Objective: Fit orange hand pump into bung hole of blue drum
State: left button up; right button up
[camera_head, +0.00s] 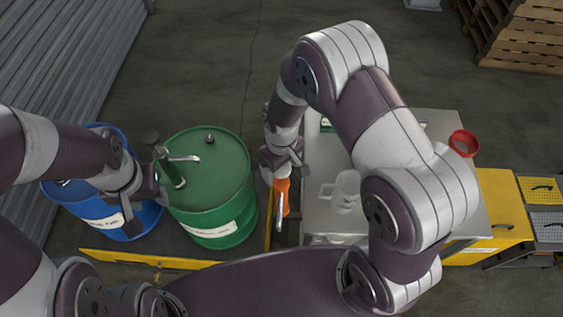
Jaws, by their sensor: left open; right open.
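The blue drum (85,208) stands at the left, largely covered by my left arm. Its bung hole is not clearly visible. The orange hand pump (282,186) is at the left edge of the grey table, with its grey spout or tube pointing toward me. My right gripper (283,166) is open right at the top end of the orange pump; whether it touches the pump I cannot tell. My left gripper (152,190) is open, over the gap between the blue drum and the green drum (215,195), close to a dark green pump.
The dark green pump (172,172) with a grey spout stands on the green drum. A clear jug (345,190) stands on the grey table (318,212), and a red funnel (464,142) is at its right edge. Yellow-edged pallet (150,259) lies under the drums. Wooden pallets (530,40) are far right.

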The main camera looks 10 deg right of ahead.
jog(key=shift+s+a, duration=0.35)
jog(key=shift+s, duration=0.1)
jog(key=shift+w+d, duration=0.15)
jog(key=shift+d, duration=0.05)
jog(key=shift+w+d+f, duration=0.15)
jog(key=shift+w+d, duration=0.1)
jog(key=c, duration=0.3)
jog(key=shift+w+d+f, duration=0.1)
jog(key=shift+w, duration=0.05)
jog(key=c, duration=1)
jog(key=o, duration=0.6)
jog(key=shift+a, duration=0.2)
jog(key=shift+s+a+r, duration=0.1)
jog(key=shift+s+r, duration=0.1)
jog(key=shift+s, duration=0.1)
jog(key=shift+c, duration=1.2)
jog(key=shift+w, duration=0.2)
jog(key=shift+s+r+p, duration=0.1)
jog(key=shift+r+p, duration=0.45)
jog(key=shift+r, duration=0.05)
jog(key=shift+r+p, duration=0.45)
pick_arm(q)
jog(key=shift+s+r+p, duration=0.1)
jog(key=shift+r+p, duration=0.25)
jog(key=shift+r, duration=1.1)
pick_arm(e)
jog(key=shift+r, duration=0.45)
